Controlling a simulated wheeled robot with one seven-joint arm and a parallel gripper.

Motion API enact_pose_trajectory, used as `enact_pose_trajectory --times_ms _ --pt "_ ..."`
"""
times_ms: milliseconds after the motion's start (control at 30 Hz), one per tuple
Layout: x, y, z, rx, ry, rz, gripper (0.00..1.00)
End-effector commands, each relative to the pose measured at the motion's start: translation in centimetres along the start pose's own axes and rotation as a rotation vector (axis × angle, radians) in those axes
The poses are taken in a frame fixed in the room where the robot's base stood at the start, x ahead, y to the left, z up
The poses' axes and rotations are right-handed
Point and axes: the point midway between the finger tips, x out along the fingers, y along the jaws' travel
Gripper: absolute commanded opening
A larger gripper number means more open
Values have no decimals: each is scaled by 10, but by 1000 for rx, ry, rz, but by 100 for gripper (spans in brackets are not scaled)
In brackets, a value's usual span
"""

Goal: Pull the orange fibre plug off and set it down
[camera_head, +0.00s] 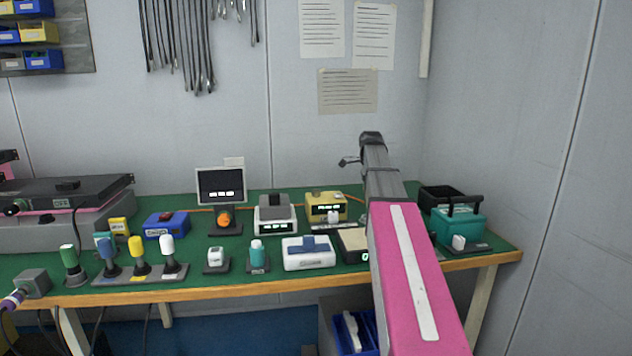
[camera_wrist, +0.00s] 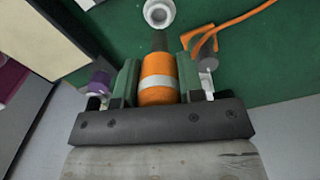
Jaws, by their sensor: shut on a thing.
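In the wrist view, the orange plug (camera_wrist: 157,66), with a pale band around it, sits between the two green fingers of my gripper (camera_wrist: 158,72). The gripper is shut on it. A dark narrow tip (camera_wrist: 159,41) extends from the plug toward a pale round fitting (camera_wrist: 159,13). I cannot tell whether tip and fitting touch. An orange cable (camera_wrist: 232,24) curves over the green surface to the right of the plug. In the head view, my arm hides the plug and fingers at the right part of the bench.
The green bench (camera_head: 195,287) holds several devices. A white box with a blue top (camera_head: 308,253) stands left of my arm. A yellow device (camera_head: 326,206) is behind it. A teal box (camera_head: 458,224) and a black bin (camera_head: 440,198) stand to the right. A wall closes off the right side.

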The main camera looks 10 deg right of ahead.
Motion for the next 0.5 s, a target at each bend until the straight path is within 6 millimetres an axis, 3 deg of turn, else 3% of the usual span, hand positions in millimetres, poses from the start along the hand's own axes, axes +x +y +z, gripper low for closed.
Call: enact_pose_trajectory --times_ms 500 --pt "27 0 0 0 0 0 0"
